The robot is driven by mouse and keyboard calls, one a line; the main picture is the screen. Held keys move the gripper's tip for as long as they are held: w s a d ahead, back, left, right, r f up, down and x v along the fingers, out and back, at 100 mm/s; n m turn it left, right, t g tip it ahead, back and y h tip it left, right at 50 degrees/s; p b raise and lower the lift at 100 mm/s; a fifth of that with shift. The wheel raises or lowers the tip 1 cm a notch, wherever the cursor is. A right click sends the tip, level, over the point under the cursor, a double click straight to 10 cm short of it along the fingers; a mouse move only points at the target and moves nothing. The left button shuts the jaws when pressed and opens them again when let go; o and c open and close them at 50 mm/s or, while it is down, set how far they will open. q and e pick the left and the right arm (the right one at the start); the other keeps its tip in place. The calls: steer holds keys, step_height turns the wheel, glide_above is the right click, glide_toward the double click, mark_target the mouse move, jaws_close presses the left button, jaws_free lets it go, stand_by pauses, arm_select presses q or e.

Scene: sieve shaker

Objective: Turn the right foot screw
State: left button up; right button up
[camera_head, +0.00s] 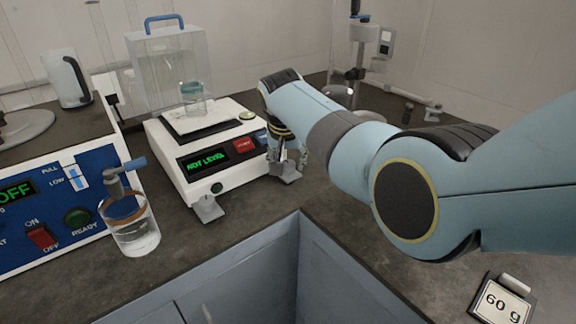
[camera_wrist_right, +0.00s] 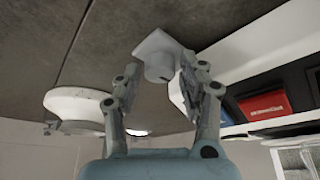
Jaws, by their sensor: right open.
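The white balance (camera_head: 232,178) stands on the dark bench, and its display reads "NOT LEVEL" in green. The right foot screw (camera_wrist_right: 160,66) is a short grey knob on a square plate, below the balance's front right corner. Its foot plate also shows in the head view (camera_head: 287,175). My right gripper (camera_wrist_right: 163,78) is open, with one finger on each side of the foot screw. I cannot tell whether the fingers touch it. In the head view my right gripper (camera_head: 285,160) hides most of the screw. The left foot screw (camera_head: 208,208) is clear of both arms. My left gripper is not in view.
A glass jar (camera_head: 193,100) stands on the balance pan, with a clear cover (camera_head: 168,70) behind. A glass of water (camera_head: 132,228) stands left, beside a blue control panel (camera_head: 40,225). A "60 g" sign (camera_head: 502,301) is at lower right. The bench corner opens at the front.

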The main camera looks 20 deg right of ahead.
steer(key=shift+w+f, duration=0.15)
steer(key=shift+f, duration=0.2)
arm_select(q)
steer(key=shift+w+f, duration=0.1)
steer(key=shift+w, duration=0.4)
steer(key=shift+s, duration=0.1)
arm_select(e)
steer(key=c, duration=0.4)
jaws_close()
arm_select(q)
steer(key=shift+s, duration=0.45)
